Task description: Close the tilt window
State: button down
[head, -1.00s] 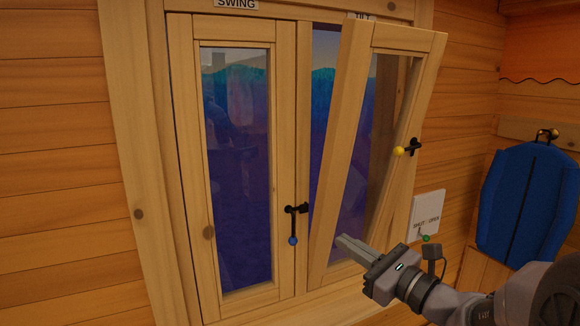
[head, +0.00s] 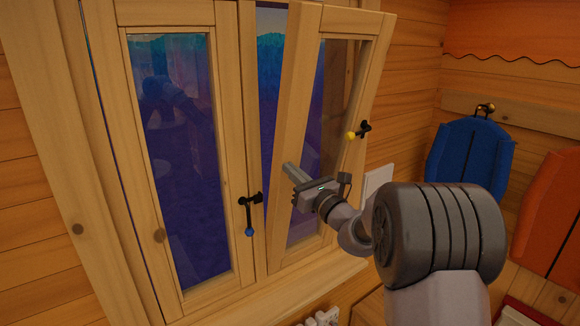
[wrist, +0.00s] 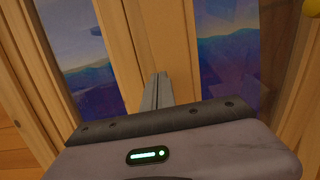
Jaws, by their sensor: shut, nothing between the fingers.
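The tilt window (head: 290,120) is the right sash in the head view. Its top leans out into the room and its bottom sits in the frame. A black handle with a yellow knob (head: 351,135) is on its right stile. My gripper (head: 286,167) is shut and empty in front of the sash, near its left stile at mid-height. In the wrist view the shut fingers (wrist: 160,88) point toward a wooden stile (wrist: 168,45). I cannot tell whether they touch it.
The swing window (head: 175,150) at left is shut, its black handle (head: 249,203) hanging down with a blue knob. A white wall plate (head: 378,182) is partly behind my arm. Blue (head: 470,165) and orange (head: 555,220) padded items hang at right.

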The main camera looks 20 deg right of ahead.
jog(key=shift+w+a, duration=0.15)
jog(key=shift+w, duration=0.25)
jog(key=shift+r, duration=0.1)
